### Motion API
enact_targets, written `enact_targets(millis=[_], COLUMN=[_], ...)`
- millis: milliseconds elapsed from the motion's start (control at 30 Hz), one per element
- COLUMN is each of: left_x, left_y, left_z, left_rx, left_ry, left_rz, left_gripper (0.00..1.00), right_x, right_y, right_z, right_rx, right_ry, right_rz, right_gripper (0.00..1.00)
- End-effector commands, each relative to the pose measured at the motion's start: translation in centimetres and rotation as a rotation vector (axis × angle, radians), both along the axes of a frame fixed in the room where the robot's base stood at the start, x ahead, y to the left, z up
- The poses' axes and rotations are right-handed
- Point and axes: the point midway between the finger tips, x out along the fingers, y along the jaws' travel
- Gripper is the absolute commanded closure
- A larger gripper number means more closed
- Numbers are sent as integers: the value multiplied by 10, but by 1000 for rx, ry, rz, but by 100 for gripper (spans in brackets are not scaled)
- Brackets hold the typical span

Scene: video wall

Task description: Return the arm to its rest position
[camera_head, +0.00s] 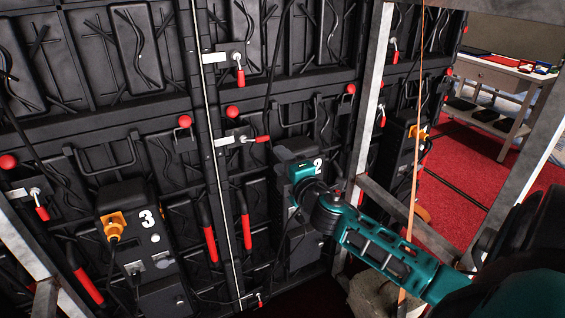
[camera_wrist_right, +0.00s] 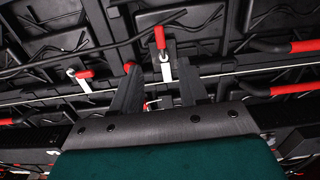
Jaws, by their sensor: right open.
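My right arm (camera_head: 375,252), teal and black, reaches in from the lower right toward the back of the video wall. My right gripper (camera_wrist_right: 158,82) is open and empty in the wrist view, with a gap between its two dark fingers. In the head view its teal hand is in front of the box marked 2 (camera_head: 318,165) and covers part of it; the fingertips are hard to make out there. I cannot tell whether the gripper touches the box. My left gripper is not in view.
The black video wall panels (camera_head: 60,90) carry red-handled latches, bars and cables. A box marked 3 (camera_head: 147,220) has an orange plug (camera_head: 114,224). A metal post (camera_head: 372,90) and an orange strap (camera_head: 416,150) stand close to my arm. A table (camera_head: 500,75) is beyond the red carpet (camera_head: 465,165).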

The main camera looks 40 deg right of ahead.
Motion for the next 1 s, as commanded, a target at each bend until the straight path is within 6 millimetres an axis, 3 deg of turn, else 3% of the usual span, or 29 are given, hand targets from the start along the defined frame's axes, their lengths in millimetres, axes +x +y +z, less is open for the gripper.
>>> enact_targets(millis=[333,467,567,733,900,1000], left_x=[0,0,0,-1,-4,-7], left_y=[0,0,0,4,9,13], left_z=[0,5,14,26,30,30], left_rx=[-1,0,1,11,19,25], left_ry=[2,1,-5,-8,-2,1], left_rz=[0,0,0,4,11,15], left_gripper=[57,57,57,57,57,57], right_x=[0,-11,-34,-100,-165,-190], right_y=[1,16,47,124,193,219], right_z=[-1,-23,-60,-127,-159,-165], right_rx=[5,106,307,795,1230,1397], right_ry=[2,42,115,272,387,423], right_rz=[1,17,37,24,-52,-97], right_gripper=[56,56,56,56,56,56])
